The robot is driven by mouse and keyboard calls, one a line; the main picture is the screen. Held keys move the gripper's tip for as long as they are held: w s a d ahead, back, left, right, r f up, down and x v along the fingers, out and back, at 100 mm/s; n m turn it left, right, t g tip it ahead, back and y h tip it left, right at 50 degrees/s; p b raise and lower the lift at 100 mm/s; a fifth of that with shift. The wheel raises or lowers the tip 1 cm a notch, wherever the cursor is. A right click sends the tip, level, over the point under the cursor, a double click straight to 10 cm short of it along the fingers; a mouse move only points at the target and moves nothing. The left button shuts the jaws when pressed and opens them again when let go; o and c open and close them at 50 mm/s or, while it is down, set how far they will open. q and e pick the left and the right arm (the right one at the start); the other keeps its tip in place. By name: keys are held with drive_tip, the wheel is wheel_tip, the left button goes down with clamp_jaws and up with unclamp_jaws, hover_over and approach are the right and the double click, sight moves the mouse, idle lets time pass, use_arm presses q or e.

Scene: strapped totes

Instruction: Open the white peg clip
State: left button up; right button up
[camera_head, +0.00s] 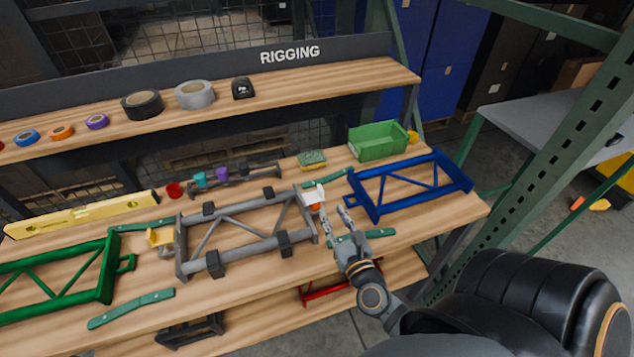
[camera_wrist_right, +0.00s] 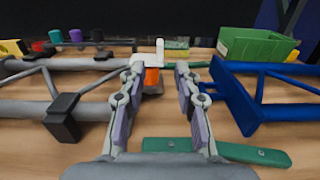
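The white peg clip (camera_head: 314,195) sits at the right end of the grey truss frame (camera_head: 235,226), beside the blue frame. In the right wrist view the white clip (camera_wrist_right: 147,60) shows a flat white plate and an upright tab, with an orange part (camera_wrist_right: 152,76) just below it. My right gripper (camera_head: 333,212) is open and empty, a little in front of the clip and apart from it. In the right wrist view its two fingers (camera_wrist_right: 154,82) are spread, with the clip beyond them, slightly left of centre. My left gripper is out of view.
A blue frame (camera_head: 378,210) stands close on the right and a green tub (camera_head: 378,141) behind it. A green strip (camera_head: 362,237) lies below my right gripper. A yellow clip (camera_head: 158,237) joins the left end of the grey frame, beside a green frame (camera_head: 106,268).

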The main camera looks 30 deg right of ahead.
sight(323, 193)
drive_tip(key=p+x, duration=0.3)
drive_tip(key=x, duration=0.7)
drive_tip(key=shift+a+r, duration=0.1)
drive_tip(key=shift+r, duration=0.05)
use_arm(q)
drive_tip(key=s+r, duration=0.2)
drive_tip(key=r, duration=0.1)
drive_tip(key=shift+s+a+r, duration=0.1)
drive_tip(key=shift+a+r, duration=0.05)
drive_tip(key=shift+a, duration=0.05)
use_arm(e)
clamp_jaws()
